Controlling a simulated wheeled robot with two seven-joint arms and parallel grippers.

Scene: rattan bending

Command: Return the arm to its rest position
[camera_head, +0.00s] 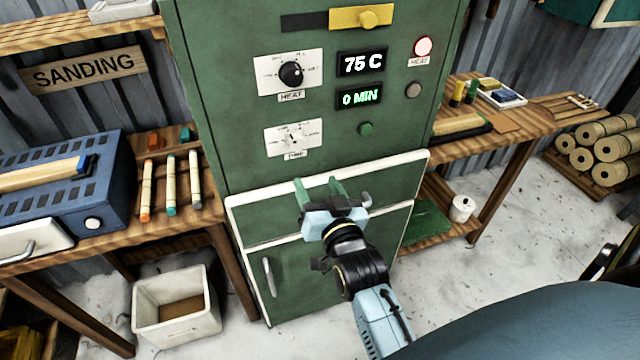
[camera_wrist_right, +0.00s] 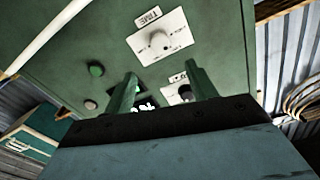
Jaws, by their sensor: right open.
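My right gripper (camera_head: 318,190) is in front of the green steam cabinet (camera_head: 230,130), near the top edge of its lower doors. Its two green fingers are apart with nothing between them. In the right wrist view the open fingers (camera_wrist_right: 160,90) point toward the cabinet's control panel, where the time dial (camera_wrist_right: 160,42) shows. In the head view the heat dial (camera_head: 291,74) and time dial (camera_head: 293,138) sit on white plates. The displays read 75 C (camera_head: 361,64) and 0 MIN (camera_head: 360,98). My left gripper is not in view.
A wooden bench at left holds a blue sanding machine (camera_head: 100,165) and several rattan sticks. A white bin (camera_head: 177,305) stands on the floor below. A bench at right (camera_head: 520,125) holds small items. Rolled bundles (camera_head: 605,150) lie farther right. Cabinet door handles (camera_head: 268,277) stick out near my arm.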

